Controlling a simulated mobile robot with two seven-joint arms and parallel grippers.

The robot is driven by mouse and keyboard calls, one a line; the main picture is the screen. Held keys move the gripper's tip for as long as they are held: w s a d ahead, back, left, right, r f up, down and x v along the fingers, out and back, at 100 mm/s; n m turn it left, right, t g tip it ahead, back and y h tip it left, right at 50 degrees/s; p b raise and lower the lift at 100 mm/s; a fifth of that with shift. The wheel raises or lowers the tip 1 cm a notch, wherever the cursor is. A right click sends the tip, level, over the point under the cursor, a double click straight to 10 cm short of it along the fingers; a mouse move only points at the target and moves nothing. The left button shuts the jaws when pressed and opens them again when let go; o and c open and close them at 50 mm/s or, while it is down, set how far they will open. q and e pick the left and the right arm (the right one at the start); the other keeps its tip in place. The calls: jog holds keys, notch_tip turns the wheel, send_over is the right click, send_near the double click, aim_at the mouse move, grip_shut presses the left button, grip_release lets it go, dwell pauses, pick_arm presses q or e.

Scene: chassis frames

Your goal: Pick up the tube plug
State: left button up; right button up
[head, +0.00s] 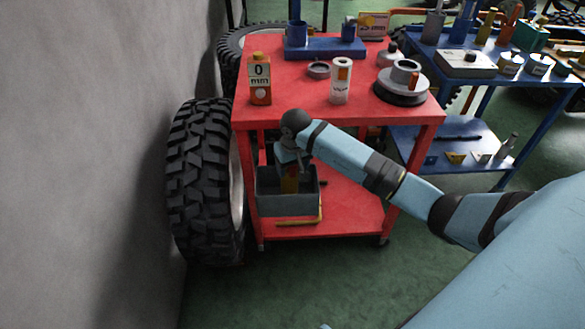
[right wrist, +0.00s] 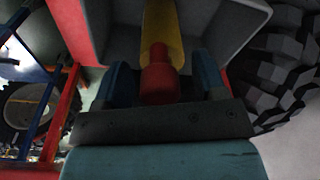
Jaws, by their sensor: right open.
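A yellow piece (right wrist: 162,35) with a red end (right wrist: 158,82) shows in the right wrist view. It may be the tube plug, but I cannot tell for sure. My right gripper (head: 289,165) reaches down at this bin, under the edge of the cart's top. Its fingers (right wrist: 163,76) are open, one on each side of the red end, with gaps visible. Its fingertips are partly hidden in the head view. My left gripper is not in view.
The red cart's top (head: 310,105) overhangs the bin and carries a bottle (head: 260,80), a white can (head: 340,80) and other parts. A large tyre (head: 205,180) stands left of the cart. A blue table (head: 475,85) is at right. The green floor in front is clear.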

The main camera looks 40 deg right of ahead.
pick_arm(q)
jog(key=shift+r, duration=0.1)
pick_arm(e)
jog(key=c, duration=1.1)
jog(key=shift+o, duration=0.2)
jog(key=shift+r, duration=0.6)
pick_arm(q)
jog(key=p, duration=0.1)
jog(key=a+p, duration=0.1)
jog(key=p, duration=0.1)
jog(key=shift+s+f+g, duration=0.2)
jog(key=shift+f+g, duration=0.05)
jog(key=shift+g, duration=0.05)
pick_arm(e)
notch_tip(320, 180, up, 19)
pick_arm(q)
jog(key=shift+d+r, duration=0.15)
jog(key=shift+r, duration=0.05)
pick_arm(e)
jog(key=shift+f, duration=0.1)
